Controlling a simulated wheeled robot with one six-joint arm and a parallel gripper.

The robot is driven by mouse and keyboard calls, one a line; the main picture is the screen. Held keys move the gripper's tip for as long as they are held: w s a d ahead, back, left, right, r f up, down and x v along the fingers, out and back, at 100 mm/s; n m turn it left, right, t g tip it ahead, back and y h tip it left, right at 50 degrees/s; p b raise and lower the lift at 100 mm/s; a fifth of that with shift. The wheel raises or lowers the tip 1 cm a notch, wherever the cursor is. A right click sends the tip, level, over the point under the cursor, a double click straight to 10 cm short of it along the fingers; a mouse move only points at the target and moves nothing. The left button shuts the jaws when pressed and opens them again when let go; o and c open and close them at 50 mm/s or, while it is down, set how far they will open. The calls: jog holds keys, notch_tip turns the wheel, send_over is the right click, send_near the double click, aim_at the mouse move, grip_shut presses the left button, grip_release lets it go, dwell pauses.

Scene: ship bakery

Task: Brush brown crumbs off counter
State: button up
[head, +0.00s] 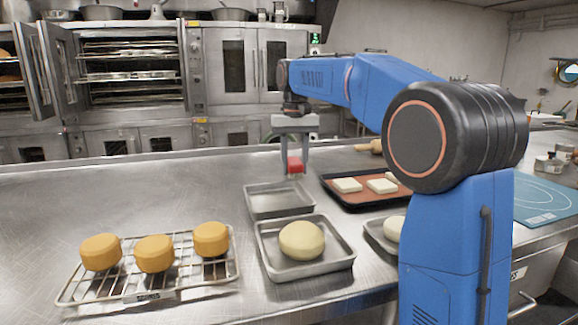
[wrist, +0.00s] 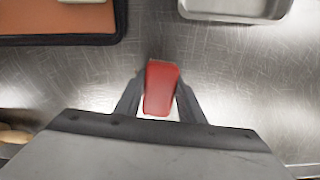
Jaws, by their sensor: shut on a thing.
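My gripper (head: 294,168) is above the steel counter (head: 110,195), behind the empty tray. It is shut on a red block-like thing, perhaps a brush handle (head: 295,164). In the wrist view the red handle (wrist: 161,85) sits between both fingers of my gripper (wrist: 160,100), with a pale bit at its lower end. Whether its underside touches the counter is hard to tell. I cannot make out any brown crumbs in either view.
An empty metal tray (head: 249,209) stands just in front of my gripper. A dark baking sheet (head: 340,199) with pale dough squares lies right of it. A tray (head: 347,262) holds a dough ball. A wire rack (head: 232,272) holds orange-brown cakes. The counter's left is clear.

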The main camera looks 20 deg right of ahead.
aim_at(320, 173)
jog(key=shift+d, duration=4.1)
jog(key=shift+f, duration=0.15)
